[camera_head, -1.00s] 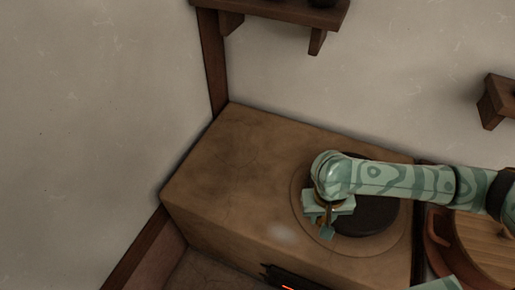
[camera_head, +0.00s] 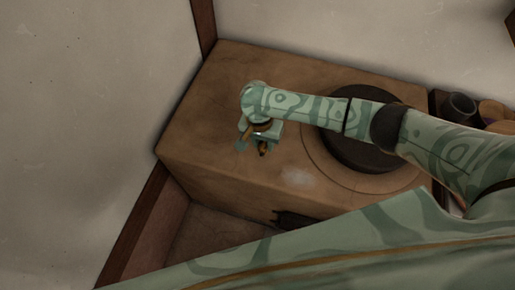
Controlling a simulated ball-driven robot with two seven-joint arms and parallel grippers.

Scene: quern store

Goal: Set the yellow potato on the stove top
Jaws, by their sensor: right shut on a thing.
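The stove is a brown clay block, and its stove top (camera_head: 200,115) fills the middle of the view. A round black plate (camera_head: 350,157) is set in its right half. My right gripper (camera_head: 258,146) is over the left part of the stove top, left of the black plate, pointing down. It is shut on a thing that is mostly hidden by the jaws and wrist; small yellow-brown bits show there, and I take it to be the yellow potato. I cannot tell whether it touches the surface. My left gripper is out of view.
Plain walls close in behind and left of the stove. A dark cup-like vessel (camera_head: 459,106) stands past the stove's right edge, with wooden ware beside it. A dark fitting (camera_head: 292,218) is on the stove's front. Bare stove top lies left of my gripper.

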